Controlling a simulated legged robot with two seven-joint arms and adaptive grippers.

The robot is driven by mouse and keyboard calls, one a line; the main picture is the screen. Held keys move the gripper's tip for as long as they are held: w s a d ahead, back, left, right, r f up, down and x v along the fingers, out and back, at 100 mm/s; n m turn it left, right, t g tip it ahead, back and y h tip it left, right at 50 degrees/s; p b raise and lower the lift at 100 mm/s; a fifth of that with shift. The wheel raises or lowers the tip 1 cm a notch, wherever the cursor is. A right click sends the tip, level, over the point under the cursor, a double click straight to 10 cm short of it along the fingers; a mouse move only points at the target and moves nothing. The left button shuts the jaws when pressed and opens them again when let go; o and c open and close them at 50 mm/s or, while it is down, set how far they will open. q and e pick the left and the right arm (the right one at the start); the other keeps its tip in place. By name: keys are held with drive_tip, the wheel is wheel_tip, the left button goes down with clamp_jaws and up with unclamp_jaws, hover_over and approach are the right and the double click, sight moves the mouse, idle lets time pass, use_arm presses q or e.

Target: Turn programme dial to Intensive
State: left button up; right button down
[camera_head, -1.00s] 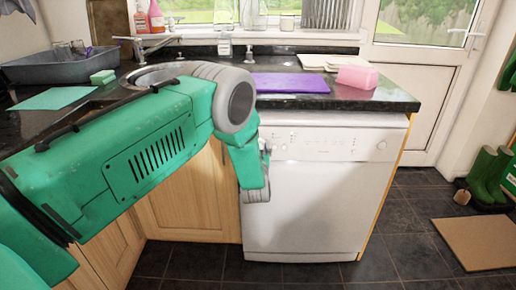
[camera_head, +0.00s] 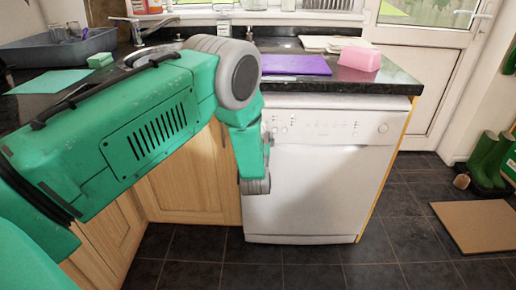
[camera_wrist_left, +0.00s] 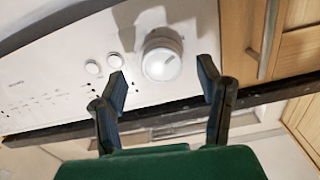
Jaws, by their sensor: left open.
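The white dishwasher (camera_head: 315,190) stands under the dark worktop, with a control panel along its top. In the left wrist view, a round white dial (camera_wrist_left: 162,55) with a short pointer mark sits on that panel beside two small round buttons. I cannot read its setting. My left gripper (camera_wrist_left: 165,82) is open, its two dark fingers apart, with the dial between and just beyond the tips. They do not appear to touch it. In the head view, my green left wrist hides most of the panel's left end. My right gripper is not in view.
Wooden cupboards (camera_head: 190,185) adjoin the dishwasher on the left; a cupboard handle (camera_wrist_left: 268,40) shows close by in the wrist view. A purple mat (camera_head: 296,65) and a pink block (camera_head: 359,58) lie on the worktop above. The tiled floor in front is clear.

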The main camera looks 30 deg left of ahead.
use_arm(q)
drive_tip(key=v, duration=0.8)
drive_tip(key=shift+s+d, duration=0.25)
drive_tip(key=shift+d, duration=0.05)
drive_tip(key=shift+f, duration=0.1)
